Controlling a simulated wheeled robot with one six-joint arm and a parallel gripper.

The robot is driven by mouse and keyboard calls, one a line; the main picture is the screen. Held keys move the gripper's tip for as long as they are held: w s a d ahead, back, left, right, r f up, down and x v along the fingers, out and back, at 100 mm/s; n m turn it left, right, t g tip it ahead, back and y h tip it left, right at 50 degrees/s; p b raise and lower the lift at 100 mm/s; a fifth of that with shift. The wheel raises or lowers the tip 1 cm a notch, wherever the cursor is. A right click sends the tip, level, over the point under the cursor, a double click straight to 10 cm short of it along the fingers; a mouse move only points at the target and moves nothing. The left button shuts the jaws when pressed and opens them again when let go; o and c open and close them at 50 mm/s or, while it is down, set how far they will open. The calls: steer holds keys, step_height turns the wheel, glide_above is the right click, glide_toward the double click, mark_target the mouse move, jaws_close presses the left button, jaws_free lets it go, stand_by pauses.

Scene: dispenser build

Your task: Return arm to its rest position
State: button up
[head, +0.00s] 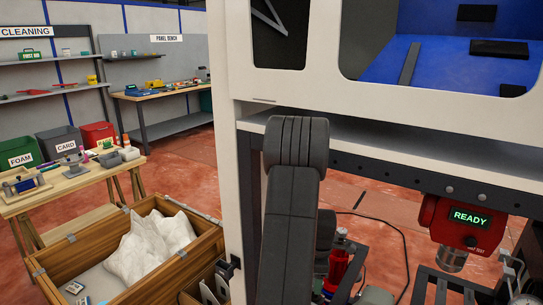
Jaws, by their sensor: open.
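My arm (290,215) stands raised in the middle of the head view as dark grey links, with a rounded joint at the top. It is in front of a white-framed machine (242,60). My gripper does not show in this view, so its jaws cannot be seen. Part of another dark link shows behind the upright one, low down.
A red unit reading READY (466,222) hangs under the machine at right. A wooden crate (130,285) with white bags (150,245) is at lower left, beside a wooden table (75,185). Bins and shelves line the back wall. Red floor (180,160) is open between.

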step_height(320, 180, down, 4)
steer(key=shift+r+b, duration=0.1)
steer(key=shift+b, duration=0.8)
steer(key=shift+r, duration=0.3)
steer(key=shift+r+p, duration=0.1)
steer(key=shift+p, duration=0.25)
steer(key=shift+r, duration=0.2)
step_height(320, 180, up, 6)
steer(key=p, duration=0.4)
steer(key=shift+r, duration=0.2)
step_height(320, 180, down, 8)
steer(key=b, duration=0.5)
steer(key=shift+r+m+p, duration=0.4)
steer(key=shift+r+p, duration=0.05)
steer(key=shift+r, duration=0.05)
steer(key=m, duration=0.6)
steer(key=shift+p, duration=0.35)
steer(key=m+p, duration=0.1)
steer(key=m, duration=0.6)
